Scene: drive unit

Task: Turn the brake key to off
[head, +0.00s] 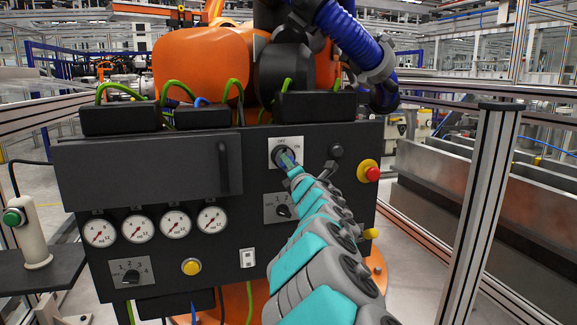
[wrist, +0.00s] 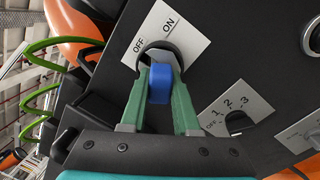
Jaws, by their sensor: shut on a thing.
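The blue brake key (wrist: 160,84) sits in a round dark lock on a white plate (wrist: 188,23) marked OFF and ON. In the head view this plate (head: 274,146) is on the upper right of the dark control panel, with OFF on the left and ON on the right. My gripper (wrist: 160,72) has its two green fingers on either side of the key, shut on it. In the head view my gripper (head: 287,161) reaches the lock from the lower right and hides most of the key. I cannot tell for certain which mark the key points to.
Below the lock is a 1-2-3 selector (head: 282,210). A red emergency button (head: 372,174) on a yellow base is to the right, with a small black knob (head: 336,151) nearer. Pressure gauges (head: 137,228) are at the left. A metal frame post (head: 478,210) stands right.

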